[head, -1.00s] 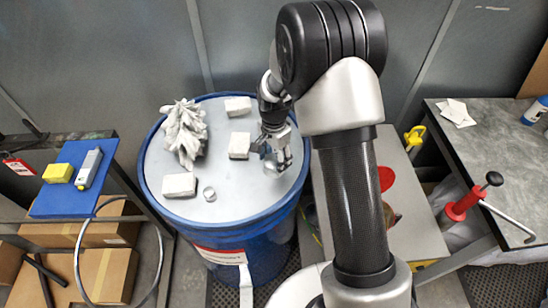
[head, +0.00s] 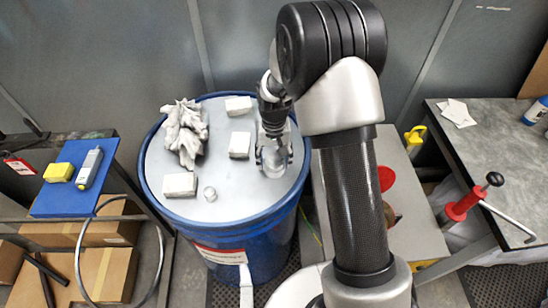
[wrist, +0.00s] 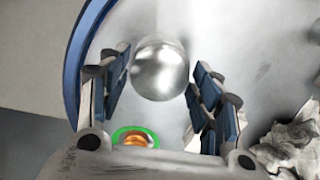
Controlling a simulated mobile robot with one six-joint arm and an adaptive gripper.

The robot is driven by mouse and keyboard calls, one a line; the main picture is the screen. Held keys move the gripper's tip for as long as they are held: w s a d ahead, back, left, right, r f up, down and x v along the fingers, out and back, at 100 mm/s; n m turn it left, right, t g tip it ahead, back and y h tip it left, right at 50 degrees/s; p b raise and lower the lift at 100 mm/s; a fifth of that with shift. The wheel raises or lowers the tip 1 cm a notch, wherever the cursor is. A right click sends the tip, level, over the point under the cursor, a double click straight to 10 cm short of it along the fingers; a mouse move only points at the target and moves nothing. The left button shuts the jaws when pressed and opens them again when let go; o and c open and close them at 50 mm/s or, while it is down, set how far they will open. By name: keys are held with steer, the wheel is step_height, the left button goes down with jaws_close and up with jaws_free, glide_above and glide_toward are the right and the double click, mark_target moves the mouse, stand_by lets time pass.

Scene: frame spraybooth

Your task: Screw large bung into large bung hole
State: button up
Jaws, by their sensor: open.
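The large bung (head: 272,167) shows as a round, shiny silver disc near the right edge of the drum lid (head: 225,165). It also shows in the wrist view (wrist: 160,69), between my two fingers. My gripper (head: 273,158) points down over it, open, with one finger on each side. In the wrist view my gripper (wrist: 160,95) has its blue-padded fingers close to the disc's sides, with no clear grip. I cannot make out the large bung hole; the disc and fingers cover this part of the lid.
A smaller round silver piece (head: 210,194) sits near the lid's front. Several pale blocks, one here (head: 180,185), and a crumpled rag (head: 184,132) lie on the lid. In the wrist view a green ring with an orange middle (wrist: 135,138) shows by my gripper's base.

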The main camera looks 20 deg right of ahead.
steer(key=n, duration=1.7)
steer(key=shift+c, duration=0.4)
steer(key=c, duration=0.6)
steer(key=m, duration=0.4)
steer(key=shift+c, duration=0.2)
steer(key=shift+s, duration=0.1)
